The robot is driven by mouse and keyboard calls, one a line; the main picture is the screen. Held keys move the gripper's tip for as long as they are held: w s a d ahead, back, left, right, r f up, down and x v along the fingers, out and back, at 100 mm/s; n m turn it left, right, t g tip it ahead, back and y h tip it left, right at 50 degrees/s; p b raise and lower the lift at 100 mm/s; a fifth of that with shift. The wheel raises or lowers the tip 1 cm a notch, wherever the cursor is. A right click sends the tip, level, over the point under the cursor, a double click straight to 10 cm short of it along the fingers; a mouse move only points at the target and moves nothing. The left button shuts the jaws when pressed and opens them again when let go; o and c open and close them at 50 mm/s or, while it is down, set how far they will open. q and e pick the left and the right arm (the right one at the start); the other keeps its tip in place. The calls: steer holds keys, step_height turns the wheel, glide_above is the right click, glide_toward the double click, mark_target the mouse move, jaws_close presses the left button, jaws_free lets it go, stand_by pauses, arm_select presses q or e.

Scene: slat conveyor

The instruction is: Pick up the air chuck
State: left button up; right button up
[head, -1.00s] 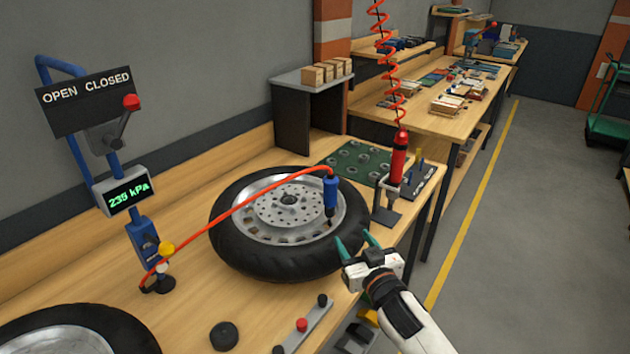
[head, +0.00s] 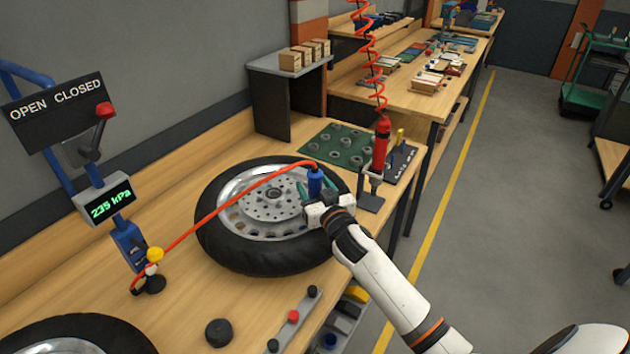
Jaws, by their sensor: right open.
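The air chuck (head: 315,181) is a blue cylinder at the end of an orange-red hose (head: 222,198). It stands upright at the right side of the wheel (head: 262,265), which lies flat on the bench; its lower end is hidden behind my gripper. My right gripper (head: 316,192) is open, with its green fingers around or beside the chuck; I cannot tell whether they touch it. The gauge post (head: 110,203) at the left reads 235 kPa, and the hose runs from its base. My left gripper is not in view.
A red tool (head: 381,145) hangs on a coiled red hose just right of the wheel. A green mat (head: 341,143) with round parts lies behind. A button strip (head: 293,317) and a black puck (head: 219,332) are at the front. A second wheel (head: 75,330) is at lower left.

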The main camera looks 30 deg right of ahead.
steer(key=shift+w+d, duration=0.1)
steer(key=shift+w, duration=1.05)
steer(key=shift+s, duration=0.15)
jaws_close()
